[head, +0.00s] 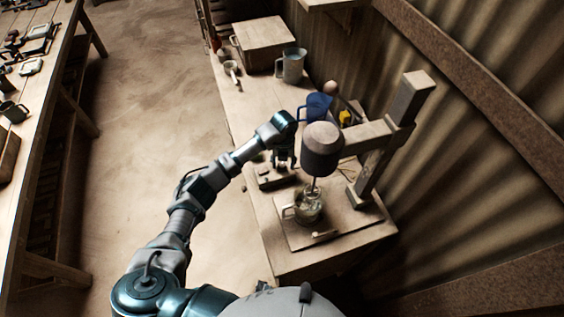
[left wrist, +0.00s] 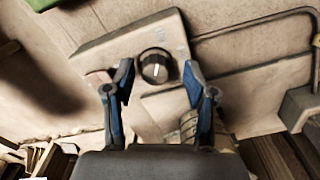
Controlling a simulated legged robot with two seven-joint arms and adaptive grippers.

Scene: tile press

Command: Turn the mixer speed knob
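The speed knob (left wrist: 155,67) is round and black with a white pointer line, on a pale control box (left wrist: 118,48) in the left wrist view. The box also shows in the head view (head: 268,182), beside the mixer base. My left gripper (left wrist: 157,78) is open, with its blue fingers apart on either side of the knob's line of sight; I cannot tell whether they touch it. In the head view the left gripper (head: 284,160) points down over the box and hides the knob. The mixer (head: 322,148) stands to the right. My right gripper is not in view.
A glass jug (head: 309,206) stands under the mixer on its base board (head: 350,222). A blue jug (head: 318,106), a metal pitcher (head: 292,66) and a wooden box (head: 262,42) stand farther back on the bench. A cable (left wrist: 255,30) runs near the control box.

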